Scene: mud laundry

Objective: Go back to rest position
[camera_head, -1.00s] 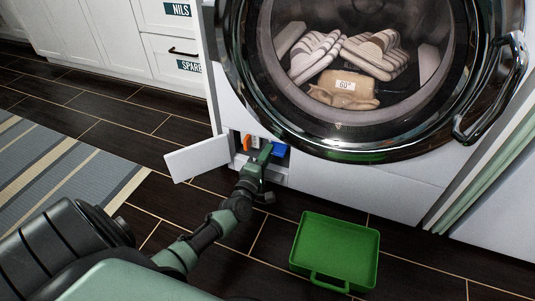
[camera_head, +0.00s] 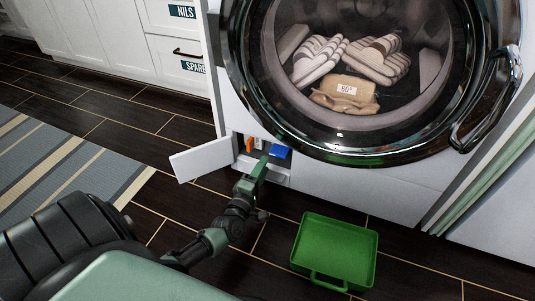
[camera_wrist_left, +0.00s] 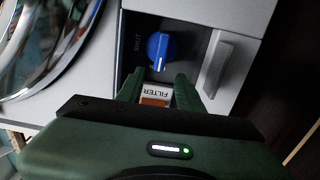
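My left gripper (camera_head: 262,166) is in front of the open low compartment at the bottom of the washing machine (camera_head: 355,180). In the left wrist view its two fingers (camera_wrist_left: 158,88) are apart with nothing held between them. A blue knob (camera_wrist_left: 161,50) marked "SHUT" sits in the compartment just beyond the fingertips, apart from them; it also shows in the head view (camera_head: 281,152). A "FILTER" label (camera_wrist_left: 156,92) shows between the fingers. My right gripper is in neither view.
The compartment's white flap (camera_head: 202,159) hangs open to the left. A green tray (camera_head: 335,252) lies on the dark floor below the machine. Folded cloths (camera_head: 345,95) are behind the round glass door. A striped rug (camera_head: 60,170) and white cabinets (camera_head: 120,45) are at left.

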